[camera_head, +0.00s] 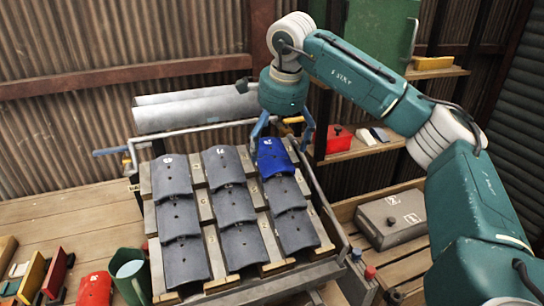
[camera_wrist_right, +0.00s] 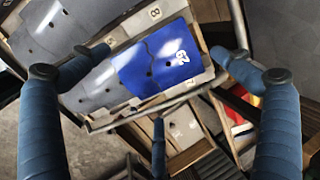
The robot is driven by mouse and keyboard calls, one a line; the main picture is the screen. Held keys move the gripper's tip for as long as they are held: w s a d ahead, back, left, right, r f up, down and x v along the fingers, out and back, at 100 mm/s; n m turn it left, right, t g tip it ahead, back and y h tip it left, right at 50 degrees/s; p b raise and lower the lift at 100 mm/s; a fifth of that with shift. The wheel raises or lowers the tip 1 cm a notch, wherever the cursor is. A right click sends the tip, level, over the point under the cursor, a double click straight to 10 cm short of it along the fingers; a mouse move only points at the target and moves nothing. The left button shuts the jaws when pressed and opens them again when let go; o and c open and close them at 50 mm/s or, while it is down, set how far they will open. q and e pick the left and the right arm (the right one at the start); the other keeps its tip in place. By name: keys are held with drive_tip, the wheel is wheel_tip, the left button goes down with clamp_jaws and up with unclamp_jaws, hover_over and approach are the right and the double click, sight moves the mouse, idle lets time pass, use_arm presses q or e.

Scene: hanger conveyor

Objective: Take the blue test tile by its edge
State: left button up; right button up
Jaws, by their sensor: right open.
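The blue test tile (camera_head: 273,158) lies at the top of the right column of grey tiles on the sloped rack. It also shows in the right wrist view (camera_wrist_right: 165,65), with a white mark near one edge and dark holes in its face. My right gripper (camera_head: 283,132) is above the tile's upper end, open and empty. In the right wrist view the two blue fingers (camera_wrist_right: 165,70) stand wide apart on either side of the tile, and a third blue finger shows below. I cannot tell if any finger touches it. My left gripper is not in view.
The rack's metal side rail (camera_head: 318,195) runs close to the right of the tile column. Grey rolls (camera_head: 195,108) lie behind the rack. A grey box (camera_head: 391,217) stands at right. A red box (camera_head: 338,139) sits on a shelf. A green bucket (camera_head: 131,272) stands at front left.

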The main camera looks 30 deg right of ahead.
sight(272, 153)
drive_tip(key=p+x, duration=0.1)
drive_tip(key=x, duration=0.4)
drive_tip(key=shift+f, duration=0.2)
drive_tip(key=c, duration=1.4)
